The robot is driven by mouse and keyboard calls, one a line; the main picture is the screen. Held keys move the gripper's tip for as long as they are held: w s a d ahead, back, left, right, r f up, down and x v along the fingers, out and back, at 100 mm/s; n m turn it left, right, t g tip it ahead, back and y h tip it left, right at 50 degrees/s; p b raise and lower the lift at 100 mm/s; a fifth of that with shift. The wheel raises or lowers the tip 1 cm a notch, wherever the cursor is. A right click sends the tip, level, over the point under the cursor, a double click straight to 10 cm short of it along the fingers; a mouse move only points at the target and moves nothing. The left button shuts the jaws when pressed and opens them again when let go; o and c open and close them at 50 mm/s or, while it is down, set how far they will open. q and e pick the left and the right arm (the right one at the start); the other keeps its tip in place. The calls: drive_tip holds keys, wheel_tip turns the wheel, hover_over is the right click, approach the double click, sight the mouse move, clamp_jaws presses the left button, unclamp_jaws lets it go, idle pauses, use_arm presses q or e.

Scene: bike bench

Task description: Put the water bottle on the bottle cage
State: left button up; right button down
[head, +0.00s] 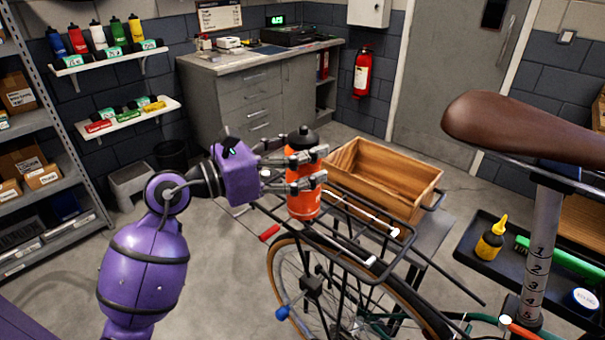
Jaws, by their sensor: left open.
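The water bottle (302,203) is orange with a black cap and stands upright near the centre of the head view. My left gripper (304,171) is open, with its fingers reaching around the bottle's upper body from the left. The bottle's base appears at the left end of the bike's black rear rack (352,262); I cannot tell whether it rests there. I cannot make out a bottle cage with certainty. My right gripper is not in view.
A wooden crate (428,186) sits just behind the rack. The brown saddle (515,130) and seat post (541,245) rise at the right. A black tray (466,246) holds a yellow bottle (491,238). Shelves with several bottles stand at the left.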

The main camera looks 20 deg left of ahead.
use_arm(q)
drive_tip(key=shift+w+d, duration=0.2)
clamp_jaws()
idle(0.4)
